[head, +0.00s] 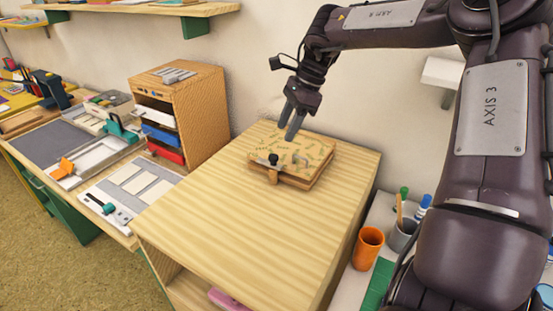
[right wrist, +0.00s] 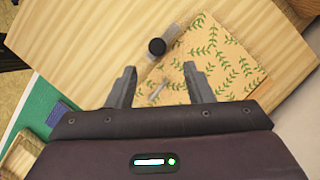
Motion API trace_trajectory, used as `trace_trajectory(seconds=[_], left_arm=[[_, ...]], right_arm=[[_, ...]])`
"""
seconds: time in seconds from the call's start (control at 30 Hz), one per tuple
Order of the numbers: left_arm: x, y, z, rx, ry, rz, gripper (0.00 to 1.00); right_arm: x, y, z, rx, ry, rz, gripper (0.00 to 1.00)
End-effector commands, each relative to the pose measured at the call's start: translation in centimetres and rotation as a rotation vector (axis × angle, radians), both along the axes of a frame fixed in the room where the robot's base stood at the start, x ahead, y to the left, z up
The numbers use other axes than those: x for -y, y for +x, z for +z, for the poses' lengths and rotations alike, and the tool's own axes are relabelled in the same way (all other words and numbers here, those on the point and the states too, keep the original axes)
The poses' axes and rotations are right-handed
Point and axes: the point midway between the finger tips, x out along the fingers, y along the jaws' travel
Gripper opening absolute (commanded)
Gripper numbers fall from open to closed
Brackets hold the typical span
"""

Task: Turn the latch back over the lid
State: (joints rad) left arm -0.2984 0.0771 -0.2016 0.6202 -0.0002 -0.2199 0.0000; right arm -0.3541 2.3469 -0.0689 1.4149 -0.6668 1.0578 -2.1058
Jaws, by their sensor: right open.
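A wooden box with a leaf-patterned lid (head: 305,151) sits on the wooden cabinet top; the lid lies flat. The lid also shows in the right wrist view (right wrist: 222,62). A black knob (head: 273,159) stands at its near edge, and it shows in the right wrist view (right wrist: 157,46). A small pale bar (right wrist: 158,92) lies on the lid. My right gripper (head: 291,124) is open and empty, just above the lid, behind the knob. My left gripper is out of view.
A small drawer unit (head: 205,112) stands left of the cabinet. An orange cup (head: 367,248) and a grey cup of pens (head: 402,235) stand at the lower right. The cabinet top (head: 240,215) is clear in front of the box. The wall is close behind.

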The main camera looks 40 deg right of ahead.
Motion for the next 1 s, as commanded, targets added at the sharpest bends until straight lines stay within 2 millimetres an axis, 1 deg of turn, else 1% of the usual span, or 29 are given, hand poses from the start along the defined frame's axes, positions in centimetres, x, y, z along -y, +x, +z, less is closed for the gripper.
trace_trajectory(seconds=[0.13, 0.3, 0.5, 0.63, 0.87, 0.93, 1.0], left_arm=[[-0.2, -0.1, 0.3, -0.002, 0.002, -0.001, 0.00], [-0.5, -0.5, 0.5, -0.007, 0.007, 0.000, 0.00], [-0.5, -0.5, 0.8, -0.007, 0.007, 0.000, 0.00], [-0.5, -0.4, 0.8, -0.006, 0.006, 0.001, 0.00], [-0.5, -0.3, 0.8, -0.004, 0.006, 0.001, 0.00], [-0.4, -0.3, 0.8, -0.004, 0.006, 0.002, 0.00], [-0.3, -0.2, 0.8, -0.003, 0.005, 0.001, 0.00]], right_arm=[[-0.5, 0.2, -1.4, -0.004, 0.003, 0.001, 0.47], [-1.5, 0.7, -4.0, -0.005, 0.004, 0.000, 0.47], [-2.4, 1.2, -6.3, -0.003, 0.003, 0.001, 0.47], [-2.6, 1.3, -7.0, -0.001, 0.002, 0.000, 0.47], [-2.6, 1.4, -7.0, -0.001, 0.002, -0.001, 0.47], [-2.6, 1.3, -7.0, -0.001, 0.002, -0.001, 0.40], [-2.6, 1.4, -7.0, -0.001, 0.002, -0.001, 0.31]])
